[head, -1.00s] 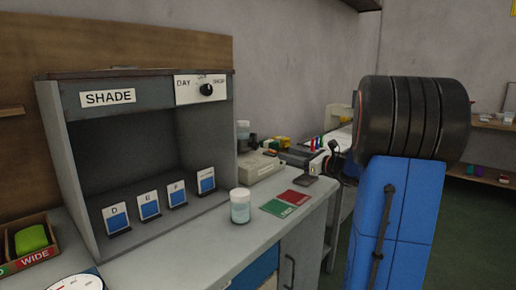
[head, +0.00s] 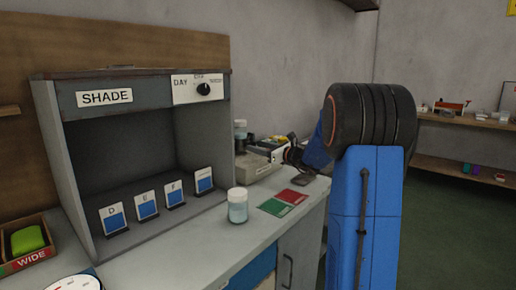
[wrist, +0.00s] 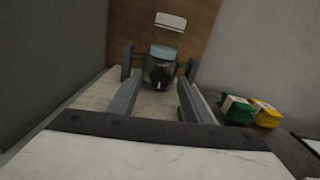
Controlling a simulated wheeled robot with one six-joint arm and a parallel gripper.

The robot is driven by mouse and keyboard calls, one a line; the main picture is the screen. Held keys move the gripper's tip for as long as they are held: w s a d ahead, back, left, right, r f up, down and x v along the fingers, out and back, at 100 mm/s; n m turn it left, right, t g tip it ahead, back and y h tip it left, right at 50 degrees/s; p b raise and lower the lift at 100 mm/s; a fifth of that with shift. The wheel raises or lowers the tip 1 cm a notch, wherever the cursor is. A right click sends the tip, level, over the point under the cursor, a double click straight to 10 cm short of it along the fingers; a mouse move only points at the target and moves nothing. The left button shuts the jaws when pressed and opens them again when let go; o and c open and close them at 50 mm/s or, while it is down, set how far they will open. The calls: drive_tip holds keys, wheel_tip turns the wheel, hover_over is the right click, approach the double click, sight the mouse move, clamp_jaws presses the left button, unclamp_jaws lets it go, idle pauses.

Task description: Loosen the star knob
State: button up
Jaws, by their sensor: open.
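In the wrist view a dark round knob (wrist: 160,77) with a pale mark sits low on the front of a small grey device (wrist: 163,53). It is probably the star knob, but its lobes are too small to make out. My gripper (wrist: 160,68) is open, with one finger to each side of the knob in the picture. Whether the fingers reach as far as the knob is unclear, and nothing is seen clamped. In the head view my gripper (head: 284,155) is over the bench's far end, beside the shade booth, and the knob cannot be made out.
The shade booth (head: 108,85) stands at left. Green (wrist: 236,109) and yellow (wrist: 265,114) blocks sit right of my gripper in the wrist view.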

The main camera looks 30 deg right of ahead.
drive_tip(key=shift+w, duration=0.2)
drive_tip(key=shift+a, duration=0.1)
drive_tip(key=c, duration=1.1)
drive_tip(key=shift+o, duration=0.2)
